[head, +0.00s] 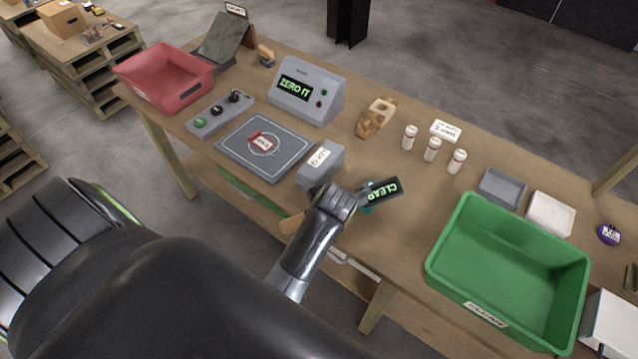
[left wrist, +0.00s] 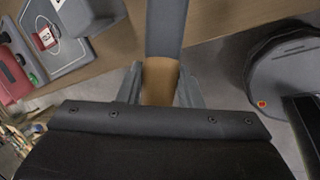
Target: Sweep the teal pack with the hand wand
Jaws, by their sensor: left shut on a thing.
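The hand wand (head: 381,192) has a dark head with a screen that reads CLEAR in green, and a wooden handle (head: 291,224). My left gripper (head: 334,202) is shut on the handle; the left wrist view shows the tan handle (left wrist: 160,78) between the fingers. The wand's head is over the table's front part, just left of the green bin. A small bit of teal (head: 370,209) shows at the wand head's edge, probably the teal pack; the rest is hidden under the wand. I cannot tell whether they touch. My right gripper is not in view.
The green bin (head: 470,285) stands right of the wand. A grey box (head: 321,164) and a plate (head: 240,155) with a small red-and-white item lie left. A detector reading ZERO IT (head: 330,95), white bottles (head: 432,149) and a red bin (head: 140,72) stand further back.

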